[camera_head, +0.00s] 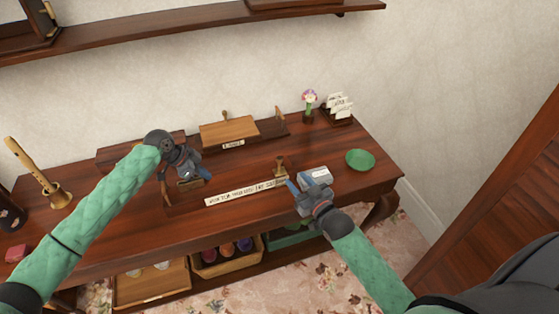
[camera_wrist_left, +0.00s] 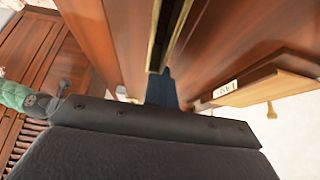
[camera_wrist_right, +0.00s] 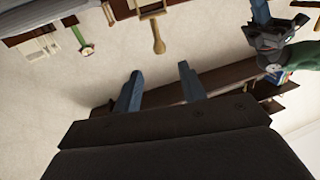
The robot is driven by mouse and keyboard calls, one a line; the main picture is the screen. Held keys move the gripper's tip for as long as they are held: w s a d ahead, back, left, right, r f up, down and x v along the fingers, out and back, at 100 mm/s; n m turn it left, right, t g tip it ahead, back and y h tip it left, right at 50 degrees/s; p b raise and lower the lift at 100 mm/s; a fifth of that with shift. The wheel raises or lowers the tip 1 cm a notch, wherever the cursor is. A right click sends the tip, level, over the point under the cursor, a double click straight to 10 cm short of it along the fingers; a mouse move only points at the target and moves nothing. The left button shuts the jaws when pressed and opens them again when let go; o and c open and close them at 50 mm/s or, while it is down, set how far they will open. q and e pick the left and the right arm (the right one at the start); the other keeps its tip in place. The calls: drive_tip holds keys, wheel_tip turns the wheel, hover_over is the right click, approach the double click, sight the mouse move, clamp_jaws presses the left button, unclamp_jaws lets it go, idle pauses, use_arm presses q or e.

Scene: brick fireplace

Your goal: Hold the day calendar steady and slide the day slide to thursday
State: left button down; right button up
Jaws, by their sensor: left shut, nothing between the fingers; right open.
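The day calendar (camera_head: 218,199) is a long dark wooden piece with a white strip of day names, lying across the table's front middle. A small wooden upright piece (camera_head: 280,168), possibly the day slide, stands at its right end. My left gripper (camera_head: 190,182) is over the calendar's left end; its blue fingers (camera_wrist_left: 160,88) are together and empty, beside a brass-edged slot in the left wrist view. Contact is unclear. My right gripper (camera_head: 298,186) is open just right of the calendar's right end, with its fingers apart (camera_wrist_right: 158,88) and nothing between them in the right wrist view.
A small white-topped box (camera_head: 317,176) is close behind my right gripper. A green plate (camera_head: 360,160) lies to the right. A wooden box (camera_head: 229,132) and a flower ornament (camera_head: 309,100) stand behind.

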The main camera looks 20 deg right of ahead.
sight(281, 163)
drive_tip(key=x, duration=1.1)
drive_tip(key=shift+w, duration=0.25)
clamp_jaws()
